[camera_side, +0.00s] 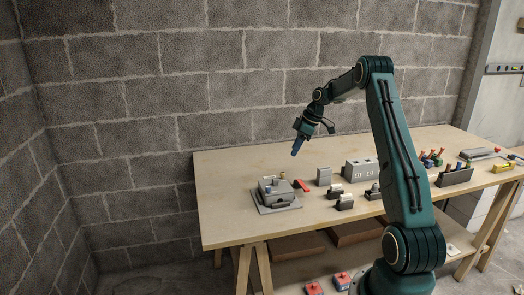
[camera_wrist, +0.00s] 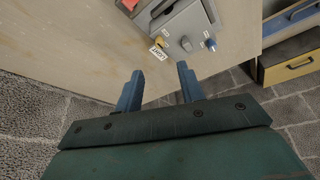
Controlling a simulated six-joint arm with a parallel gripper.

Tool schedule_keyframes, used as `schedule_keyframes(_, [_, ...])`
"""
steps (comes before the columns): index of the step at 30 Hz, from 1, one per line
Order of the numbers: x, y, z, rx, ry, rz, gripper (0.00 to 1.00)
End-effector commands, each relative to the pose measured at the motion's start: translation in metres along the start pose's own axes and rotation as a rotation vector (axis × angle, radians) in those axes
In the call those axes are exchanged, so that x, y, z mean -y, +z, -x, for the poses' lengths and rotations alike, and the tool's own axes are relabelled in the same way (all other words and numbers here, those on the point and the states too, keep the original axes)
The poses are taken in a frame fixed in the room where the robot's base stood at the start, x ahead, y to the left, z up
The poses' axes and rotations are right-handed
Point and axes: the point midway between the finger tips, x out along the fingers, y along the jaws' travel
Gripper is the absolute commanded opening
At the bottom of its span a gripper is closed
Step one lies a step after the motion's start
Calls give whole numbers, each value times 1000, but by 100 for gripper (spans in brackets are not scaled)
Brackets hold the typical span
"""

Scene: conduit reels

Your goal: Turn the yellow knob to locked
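A grey control box (camera_side: 277,192) sits on a grey plate at the left part of the wooden table. In the wrist view the box (camera_wrist: 182,22) shows near the top, with a yellow knob (camera_wrist: 160,42), a grey knob (camera_wrist: 185,43) and a blue knob (camera_wrist: 209,44). A small white label (camera_wrist: 158,53) lies by the yellow knob; its lettering is too small to read surely. My gripper (camera_wrist: 160,70) has its two blue fingers apart with nothing between them. In the side view my gripper (camera_side: 297,147) hangs in the air above the table, clear of the box.
A red handle (camera_side: 302,185) sticks out at the box's right side. Grey blocks (camera_side: 361,169) and small fittings stand further right, with a rack of coloured-handled tools (camera_side: 455,176) beyond. The table's left end (camera_side: 225,190) is bare. A block wall (camera_side: 150,120) stands behind.

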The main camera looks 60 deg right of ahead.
Motion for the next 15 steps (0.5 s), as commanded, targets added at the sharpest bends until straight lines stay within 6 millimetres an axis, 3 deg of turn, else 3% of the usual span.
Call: schedule_keyframes(15, [1, 0, -79, 2, -4, 0, 39])
